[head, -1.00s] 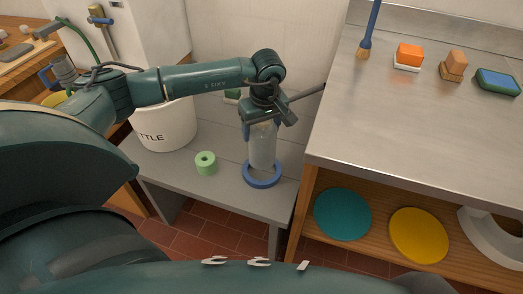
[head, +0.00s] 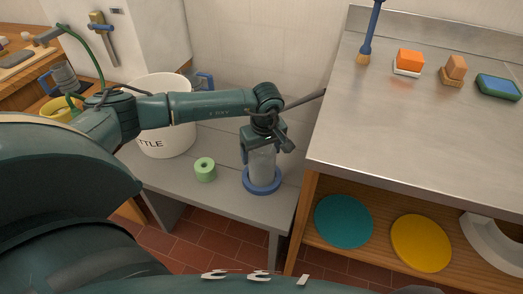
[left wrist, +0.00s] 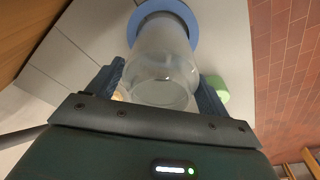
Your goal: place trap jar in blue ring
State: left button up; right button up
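The trap jar (head: 262,167) is a clear, pale cylinder, upright on the grey bench. Its lower end sits within the blue ring (head: 249,186), which shows around its base. My left gripper (head: 263,148) comes from above, its fingers on either side of the jar's upper part. In the left wrist view the jar (left wrist: 162,70) is between the two dark fingers, which look closed against its sides, and the blue ring (left wrist: 190,18) lies around its far end. The jar's underside is hidden. My right gripper is not in view.
A green ring-shaped piece (head: 205,176) stands on the bench left of the blue ring. A white lettered bucket (head: 170,138) is behind it. The steel counter (head: 415,125) rises close on the right, with plates on the shelf below.

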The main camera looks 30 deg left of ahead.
pick_arm(q)
jog(key=shift+o, duration=0.9)
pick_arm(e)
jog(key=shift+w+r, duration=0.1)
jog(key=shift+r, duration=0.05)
pick_arm(q)
jog(key=shift+r, duration=0.3)
notch_tip(320, 180, up, 12)
jog(key=s+d+p, duration=0.1)
jog(key=shift+d+f+p, duration=0.2)
jog(key=shift+d+p, duration=0.05)
jog(key=shift+p, duration=0.05)
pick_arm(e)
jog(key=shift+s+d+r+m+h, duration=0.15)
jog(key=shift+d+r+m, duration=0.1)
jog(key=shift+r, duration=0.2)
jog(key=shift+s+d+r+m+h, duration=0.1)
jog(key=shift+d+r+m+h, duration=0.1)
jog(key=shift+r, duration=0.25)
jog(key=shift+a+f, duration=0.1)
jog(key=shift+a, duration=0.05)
